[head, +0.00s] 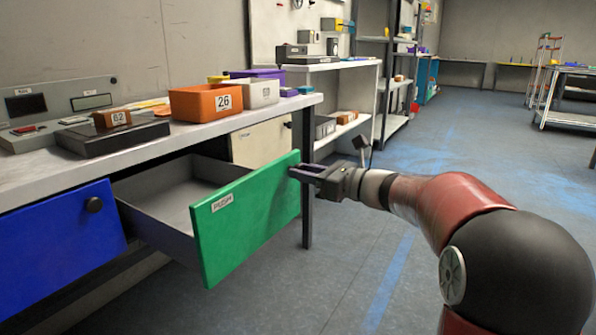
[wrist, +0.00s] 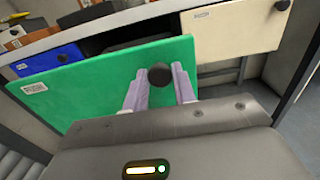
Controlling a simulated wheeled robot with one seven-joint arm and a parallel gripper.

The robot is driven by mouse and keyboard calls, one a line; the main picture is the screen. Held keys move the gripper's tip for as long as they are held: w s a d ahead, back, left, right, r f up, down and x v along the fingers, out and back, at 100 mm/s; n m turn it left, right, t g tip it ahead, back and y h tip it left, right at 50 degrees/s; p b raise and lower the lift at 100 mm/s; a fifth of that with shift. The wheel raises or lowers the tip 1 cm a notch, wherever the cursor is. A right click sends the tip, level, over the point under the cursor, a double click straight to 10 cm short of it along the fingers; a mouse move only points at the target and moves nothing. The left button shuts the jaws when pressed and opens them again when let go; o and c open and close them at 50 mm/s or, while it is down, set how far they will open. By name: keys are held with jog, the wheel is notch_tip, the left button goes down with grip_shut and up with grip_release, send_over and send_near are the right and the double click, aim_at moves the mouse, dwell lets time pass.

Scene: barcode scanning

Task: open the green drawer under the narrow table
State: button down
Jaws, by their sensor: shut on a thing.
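The green drawer (head: 245,222) is pulled well out from under the narrow table (head: 28,178). Its grey inside shows from above and looks empty where visible. Its front bears a "PUSH" label. My gripper (head: 298,173) is at the right end of the green front. In the wrist view, the green front (wrist: 95,88) fills the middle and its dark round knob (wrist: 160,76) sits between my two pale fingers. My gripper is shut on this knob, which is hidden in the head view.
A blue drawer (head: 60,245) is left of the green one, and a cream drawer (head: 262,143) lies behind it. An orange bin (head: 205,102) and several boxes stand on the tabletop. A dark table leg (head: 307,215) stands near my gripper. The floor to the right is open.

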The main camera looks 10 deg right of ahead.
jog(key=c, duration=1.1)
grip_release()
jog(key=shift+c, duration=0.2)
jog(key=v, duration=0.7)
jog(key=shift+s+d+p, duration=0.3)
jog(key=shift+p, duration=0.05)
